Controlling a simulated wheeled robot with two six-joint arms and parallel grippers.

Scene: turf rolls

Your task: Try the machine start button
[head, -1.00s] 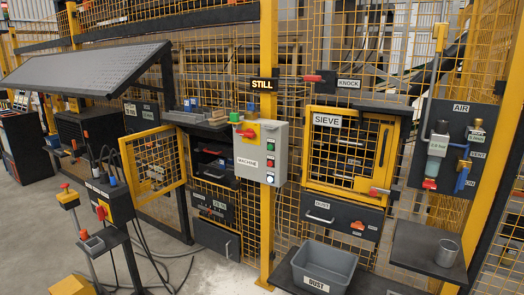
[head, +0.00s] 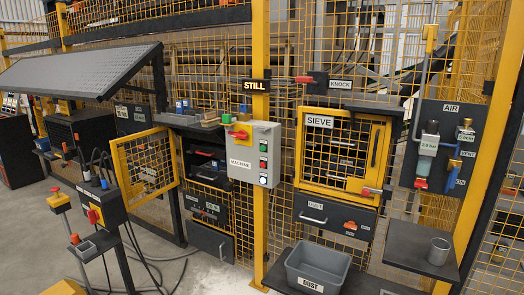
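The grey machine control box (head: 240,168), labelled MACHINE, is fixed at the yellow post in the middle of the head view. On its right side sit a green button (head: 263,148), a red button (head: 263,164) below it, and a pale, bright button (head: 263,181) at the bottom. A red rotary handle (head: 239,134) sits on a yellow plate at the box's upper left. A STILL sign (head: 256,86) hangs above the box. Neither of my grippers is in view.
An open yellow mesh door (head: 146,166) stands left of the box. The SIEVE cabinet (head: 341,157) is shut on the right, with a grey DUST bin (head: 317,268) below. A shelf (head: 420,249) holds a metal cup (head: 438,250). A button stand (head: 97,207) is at left.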

